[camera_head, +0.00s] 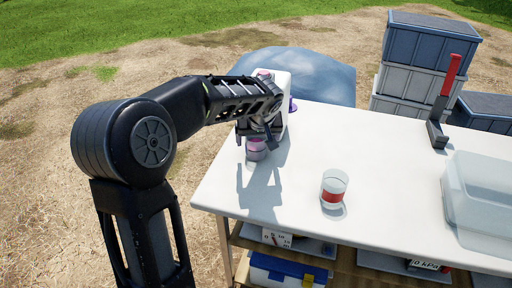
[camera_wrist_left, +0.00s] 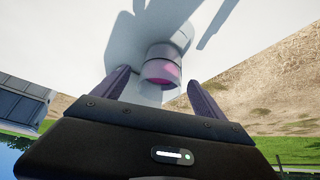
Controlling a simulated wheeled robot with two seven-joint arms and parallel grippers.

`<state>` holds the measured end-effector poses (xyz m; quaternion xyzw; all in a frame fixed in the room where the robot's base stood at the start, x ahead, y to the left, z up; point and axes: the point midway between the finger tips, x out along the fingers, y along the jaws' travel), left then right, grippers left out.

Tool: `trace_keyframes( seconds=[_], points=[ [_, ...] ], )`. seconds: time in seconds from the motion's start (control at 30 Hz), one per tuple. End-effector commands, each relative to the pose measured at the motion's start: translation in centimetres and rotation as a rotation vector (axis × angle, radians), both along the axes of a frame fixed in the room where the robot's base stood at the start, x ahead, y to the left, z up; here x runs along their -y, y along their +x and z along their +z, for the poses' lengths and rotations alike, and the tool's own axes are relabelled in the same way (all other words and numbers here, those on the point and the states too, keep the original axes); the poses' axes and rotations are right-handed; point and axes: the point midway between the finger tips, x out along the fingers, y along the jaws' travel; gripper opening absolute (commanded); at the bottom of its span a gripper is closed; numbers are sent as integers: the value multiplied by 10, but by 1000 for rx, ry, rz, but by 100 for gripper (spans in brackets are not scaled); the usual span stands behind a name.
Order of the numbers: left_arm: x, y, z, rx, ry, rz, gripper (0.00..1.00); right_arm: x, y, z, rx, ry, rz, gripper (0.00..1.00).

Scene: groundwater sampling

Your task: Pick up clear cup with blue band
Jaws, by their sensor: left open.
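A clear cup with a pink-purple part (camera_head: 256,154) stands on the white table near its left edge. In the wrist view this cup (camera_wrist_left: 162,62) lies between the two dark fingers of my left gripper (camera_wrist_left: 158,80). No blue band shows on it. My left gripper (camera_head: 260,137) is open, reaches down at the cup and hides part of it in the head view. I cannot tell whether the fingers touch it. Another clear cup with a red band (camera_head: 333,189) stands apart, nearer the table's front. My right gripper is not in view.
A white container (camera_head: 280,86) stands just behind my left gripper. A clear bin (camera_head: 470,195) is at the right of the table (camera_head: 380,150), with a red-handled tool (camera_head: 446,95) behind it. Stacked crates (camera_head: 425,65) stand behind. The table's middle is clear.

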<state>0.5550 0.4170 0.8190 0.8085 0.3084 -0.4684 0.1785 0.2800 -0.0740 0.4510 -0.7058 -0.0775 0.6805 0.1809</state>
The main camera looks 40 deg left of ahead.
Motion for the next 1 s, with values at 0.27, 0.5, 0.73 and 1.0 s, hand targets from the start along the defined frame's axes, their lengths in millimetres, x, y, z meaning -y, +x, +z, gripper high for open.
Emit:
trace_keyframes(
  seconds=[0.27, 0.5, 0.73, 1.0],
  points=[
    [-13, 12, -32, -1, -1, 0, 82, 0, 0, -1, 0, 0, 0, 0],
    [-13, 13, -34, 1, -1, 0, 82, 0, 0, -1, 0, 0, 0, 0],
    [-13, 13, -34, 1, -1, 0, 82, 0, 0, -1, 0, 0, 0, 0],
    [-13, 13, -33, 1, -1, 0, 73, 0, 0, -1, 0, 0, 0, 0]
  ],
)
